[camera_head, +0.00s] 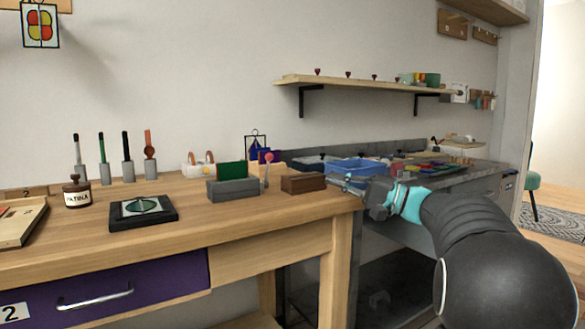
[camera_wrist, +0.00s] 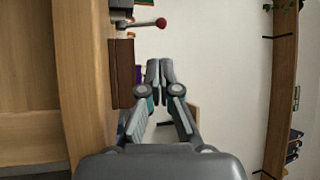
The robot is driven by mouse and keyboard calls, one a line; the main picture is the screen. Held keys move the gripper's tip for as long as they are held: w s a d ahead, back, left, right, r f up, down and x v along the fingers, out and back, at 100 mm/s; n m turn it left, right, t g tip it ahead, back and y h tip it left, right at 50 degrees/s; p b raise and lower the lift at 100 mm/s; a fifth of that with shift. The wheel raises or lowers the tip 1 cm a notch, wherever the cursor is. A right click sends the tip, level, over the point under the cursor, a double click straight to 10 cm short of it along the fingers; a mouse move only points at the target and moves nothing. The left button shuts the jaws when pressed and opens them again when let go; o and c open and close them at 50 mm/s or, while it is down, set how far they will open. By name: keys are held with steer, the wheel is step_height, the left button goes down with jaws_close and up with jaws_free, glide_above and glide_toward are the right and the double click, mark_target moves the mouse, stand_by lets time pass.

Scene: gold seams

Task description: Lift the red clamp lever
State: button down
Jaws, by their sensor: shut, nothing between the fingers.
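The red clamp lever (camera_head: 268,158) shows in the head view as a thin upright rod with a red knob, at the right end of a grey clamp (camera_head: 234,190) that has a green panel standing in it. In the wrist view the lever's red knob (camera_wrist: 161,22) and short grey shaft appear near the top, beyond my fingertips and apart from them. My gripper (camera_head: 346,181) is over the right end of the wooden bench, to the right of the clamp. In the wrist view my gripper's fingertips (camera_wrist: 160,66) are together with nothing between them.
A dark brown block (camera_head: 303,184) sits between my gripper and the clamp; it also shows left of the fingers in the wrist view (camera_wrist: 122,73). A blue tray (camera_head: 355,166) stands behind my gripper. A black pad (camera_head: 143,218) and patina jar (camera_head: 77,194) are further left. The bench front is clear.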

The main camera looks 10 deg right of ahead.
glide_toward(267, 170)
steer(key=w+a+r, duration=0.2)
steer(key=a+r, duration=0.1)
steer(key=w+a+r, duration=0.1)
steer(key=r, duration=0.1)
steer(key=shift+a+p, duration=0.2)
steer(key=shift+p, duration=0.15)
steer(key=shift+f, duration=0.1)
steer(key=shift+w+r+m+p, duration=0.25)
steer(key=shift+r+p, duration=0.25)
steer(key=shift+p, duration=0.35)
steer(key=shift+w+a+r+m+g+h+p, duration=0.1)
steer(key=shift+m+g+h+p, duration=0.2)
steer(key=shift+h+p, duration=0.1)
steer(key=shift+w, duration=0.2)
steer(key=shift+f+h, duration=0.2)
steer(key=shift+h, duration=0.1)
